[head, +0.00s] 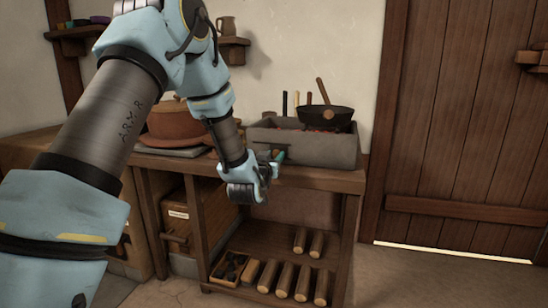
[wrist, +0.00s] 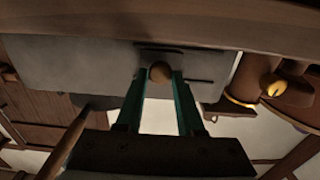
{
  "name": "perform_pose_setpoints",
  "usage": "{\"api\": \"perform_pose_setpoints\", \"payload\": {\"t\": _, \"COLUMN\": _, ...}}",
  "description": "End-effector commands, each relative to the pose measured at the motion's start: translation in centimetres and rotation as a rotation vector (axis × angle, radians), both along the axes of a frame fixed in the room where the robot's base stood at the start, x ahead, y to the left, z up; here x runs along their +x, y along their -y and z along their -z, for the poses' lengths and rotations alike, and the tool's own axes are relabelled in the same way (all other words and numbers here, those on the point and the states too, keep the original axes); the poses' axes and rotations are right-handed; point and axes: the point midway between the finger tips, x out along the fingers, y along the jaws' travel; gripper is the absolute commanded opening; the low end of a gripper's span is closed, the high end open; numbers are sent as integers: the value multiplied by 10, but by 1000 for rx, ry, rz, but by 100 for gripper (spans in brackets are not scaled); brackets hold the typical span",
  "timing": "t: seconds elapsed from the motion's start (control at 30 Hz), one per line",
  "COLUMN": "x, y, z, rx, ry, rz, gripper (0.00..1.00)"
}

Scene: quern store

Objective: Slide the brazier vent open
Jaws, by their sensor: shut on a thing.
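The brazier (head: 318,148) is a grey stone box on the wooden workbench, with a dark pan on top. It also fills the upper middle of the wrist view (wrist: 70,62), which looks upside down. The vent's round brown knob (wrist: 160,72) sits on its front face, beside thin dark slot lines (wrist: 200,80). My gripper (head: 278,157) is at the brazier's front. Its teal fingers in the wrist view (wrist: 160,80) are shut on the knob, one on each side. In the head view the knob is hidden by the gripper; how far the vent is open is unclear.
The workbench (head: 320,178) edge runs just below my gripper. A brown lidded pot (head: 172,122) stands left of the brazier. The pan (head: 325,117) has an upright handle. Logs (head: 284,278) lie on the lower shelf. A closed wooden door (head: 460,120) is at right.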

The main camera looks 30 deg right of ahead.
Motion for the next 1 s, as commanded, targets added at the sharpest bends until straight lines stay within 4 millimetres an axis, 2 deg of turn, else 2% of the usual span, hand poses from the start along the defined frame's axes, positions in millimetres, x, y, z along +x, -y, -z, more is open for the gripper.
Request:
{"api": "perform_pose_setpoints", "payload": {"t": 0.23, "x": 4, "y": -4, "z": 1, "rx": 0, "ry": 0, "rz": -1, "gripper": 0}}
{"api": "perform_pose_setpoints", "payload": {"t": 0.5, "x": 35, "y": -37, "z": 1, "rx": 0, "ry": 1, "rz": -4, "gripper": 0}}
{"api": "perform_pose_setpoints", "payload": {"t": 0.83, "x": 39, "y": -42, "z": 0, "rx": 1, "ry": 1, "rz": -6, "gripper": 0}}
{"api": "perform_pose_setpoints", "payload": {"t": 0.87, "x": 39, "y": -42, "z": 0, "rx": 1, "ry": 1, "rz": -7, "gripper": 39}}
{"api": "perform_pose_setpoints", "payload": {"t": 1.0, "x": 39, "y": -42, "z": 0, "rx": 1, "ry": 1, "rz": -7, "gripper": 55}}
